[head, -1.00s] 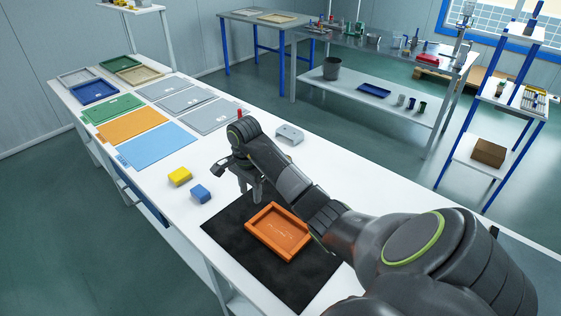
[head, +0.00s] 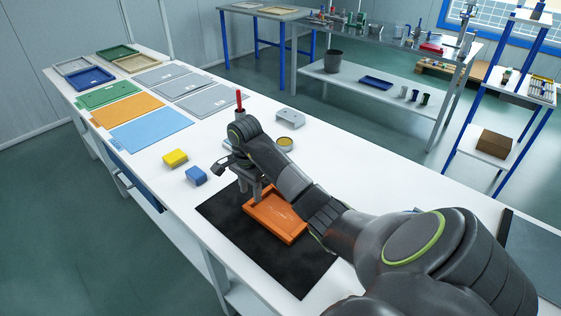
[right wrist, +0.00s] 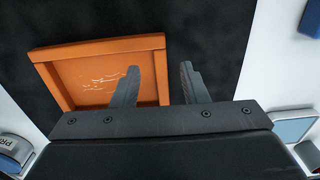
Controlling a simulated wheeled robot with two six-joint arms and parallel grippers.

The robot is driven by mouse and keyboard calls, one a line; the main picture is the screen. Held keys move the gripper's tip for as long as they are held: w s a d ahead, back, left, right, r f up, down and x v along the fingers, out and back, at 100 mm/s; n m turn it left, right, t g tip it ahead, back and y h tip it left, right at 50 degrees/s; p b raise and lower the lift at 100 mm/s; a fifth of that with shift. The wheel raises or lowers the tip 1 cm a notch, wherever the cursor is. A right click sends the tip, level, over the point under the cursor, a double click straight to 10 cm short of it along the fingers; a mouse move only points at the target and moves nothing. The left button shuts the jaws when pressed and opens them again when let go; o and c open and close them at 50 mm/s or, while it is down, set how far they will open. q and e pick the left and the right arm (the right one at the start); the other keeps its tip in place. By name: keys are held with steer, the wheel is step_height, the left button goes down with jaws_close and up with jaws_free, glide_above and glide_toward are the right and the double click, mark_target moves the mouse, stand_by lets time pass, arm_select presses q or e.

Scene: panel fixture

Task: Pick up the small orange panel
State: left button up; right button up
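The small orange panel (head: 280,221), a shallow tray-like piece with raised rims, lies flat on the black mat (head: 235,242). My right gripper (head: 250,192) is at its far-left end in the head view and hides part of that rim. In the right wrist view the panel (right wrist: 92,82) is at upper left. There the right gripper (right wrist: 159,67) has its two fingers apart, one over the panel's inside and one beyond its right rim. Nothing is held, and I cannot tell whether the fingers touch the rim. My left gripper is not in view.
A yellow block (head: 175,158) and a blue block (head: 196,175) stand left of the mat. A round tin (head: 285,144) and a grey fixture (head: 290,117) stand behind the arm. Coloured sheets and trays cover the table's far end.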

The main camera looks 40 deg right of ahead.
mark_target(252, 200)
steer(key=shift+f+b, duration=0.45)
steer(key=shift+f, duration=1.3)
jaws_close()
